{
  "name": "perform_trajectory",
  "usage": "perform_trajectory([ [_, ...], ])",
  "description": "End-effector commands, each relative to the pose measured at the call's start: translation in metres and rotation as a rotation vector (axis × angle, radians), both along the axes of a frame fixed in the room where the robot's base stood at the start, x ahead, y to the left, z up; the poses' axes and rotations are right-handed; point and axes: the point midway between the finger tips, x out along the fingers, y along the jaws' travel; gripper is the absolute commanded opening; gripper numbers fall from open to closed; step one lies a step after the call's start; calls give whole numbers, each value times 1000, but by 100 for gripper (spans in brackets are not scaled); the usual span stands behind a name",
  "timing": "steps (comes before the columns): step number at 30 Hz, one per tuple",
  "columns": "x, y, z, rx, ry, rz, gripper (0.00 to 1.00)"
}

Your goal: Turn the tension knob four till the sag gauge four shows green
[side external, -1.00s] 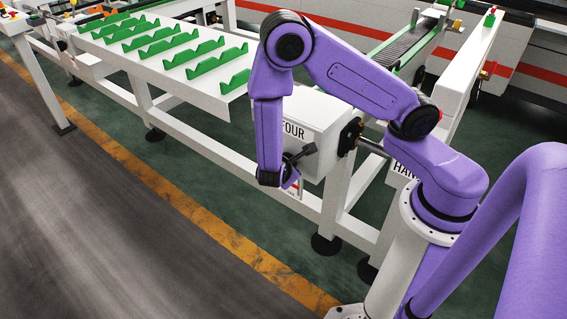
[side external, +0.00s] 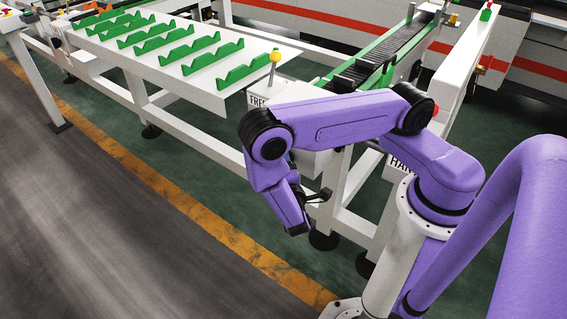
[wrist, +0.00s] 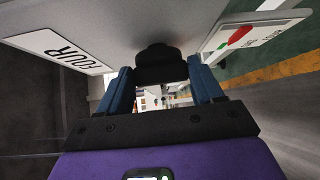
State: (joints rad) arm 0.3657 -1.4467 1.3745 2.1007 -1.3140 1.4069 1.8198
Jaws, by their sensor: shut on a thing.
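The tension knob four (wrist: 157,52) is a dark round knob on the white box face in the wrist view. My gripper (wrist: 158,74), with two blue fingers, is shut on it, one finger on each side. A plate reading FOUR (wrist: 66,50) is left of the knob. The sag gauge four (wrist: 258,35) is the tilted white plate on the right, with a red patch and a green patch showing; I cannot tell which it reads. In the side external view my gripper (side external: 318,196) is low by the white box; my arm covers the knob and the FOUR plate.
A white table (side external: 215,92) with several green V-shaped rests stands behind. A yellow-topped post (side external: 275,60) rises near its corner, above a partly covered label (side external: 257,100). A roller conveyor (side external: 385,65) and white frame posts stand to the right. The floor at the left is clear.

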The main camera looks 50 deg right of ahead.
Motion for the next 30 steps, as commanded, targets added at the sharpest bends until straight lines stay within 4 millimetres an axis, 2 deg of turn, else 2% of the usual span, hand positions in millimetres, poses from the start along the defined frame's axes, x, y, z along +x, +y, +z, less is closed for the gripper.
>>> perform_trajectory([
  [12, 0, 0, -4, 2, -206, -5, 36],
  [30, 0, -1, -4, 3, -240, -6, 36],
])
